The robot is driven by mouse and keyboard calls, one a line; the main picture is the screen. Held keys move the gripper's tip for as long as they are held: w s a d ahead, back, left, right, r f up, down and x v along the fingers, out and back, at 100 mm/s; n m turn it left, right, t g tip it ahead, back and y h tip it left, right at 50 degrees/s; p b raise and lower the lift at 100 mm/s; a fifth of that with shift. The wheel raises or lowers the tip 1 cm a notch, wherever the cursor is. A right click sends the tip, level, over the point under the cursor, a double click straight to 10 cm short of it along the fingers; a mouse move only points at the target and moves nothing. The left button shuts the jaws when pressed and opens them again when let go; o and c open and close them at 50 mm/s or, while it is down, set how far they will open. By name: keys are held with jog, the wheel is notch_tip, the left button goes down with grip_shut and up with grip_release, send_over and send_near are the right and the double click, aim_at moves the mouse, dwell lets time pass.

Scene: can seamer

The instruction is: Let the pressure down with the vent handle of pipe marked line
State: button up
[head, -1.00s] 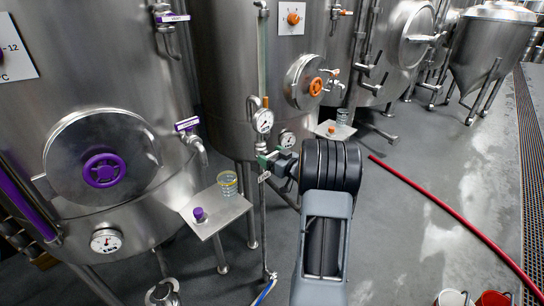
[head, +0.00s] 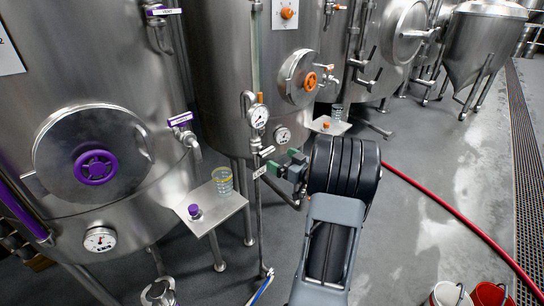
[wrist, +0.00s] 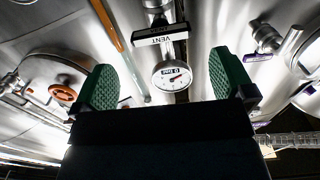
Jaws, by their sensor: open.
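The vent handle (head: 267,152) is a short black lever with a white VENT label on the thin vertical pipe (head: 259,205). A small tag (head: 259,172) below it on the pipe is too small to read surely. In the wrist view the vent handle (wrist: 160,36) lies crosswise over the pipe, its label upside down. A round gauge (head: 257,117) sits above the handle, and it also shows in the wrist view (wrist: 172,75). My gripper (head: 286,165) is open just right of the pipe; its green fingers (wrist: 166,85) are apart with nothing held, and the handle appears beyond them.
Steel tanks stand close behind the pipe, with purple (head: 96,167) and orange (head: 310,81) hatch wheels. A small shelf (head: 225,212) with a glass (head: 223,181) juts out left of the pipe. A red hose (head: 450,222) crosses the open floor at right.

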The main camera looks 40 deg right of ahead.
jog(key=s+d, duration=0.1)
jog(key=s, duration=0.5)
dwell(0.6)
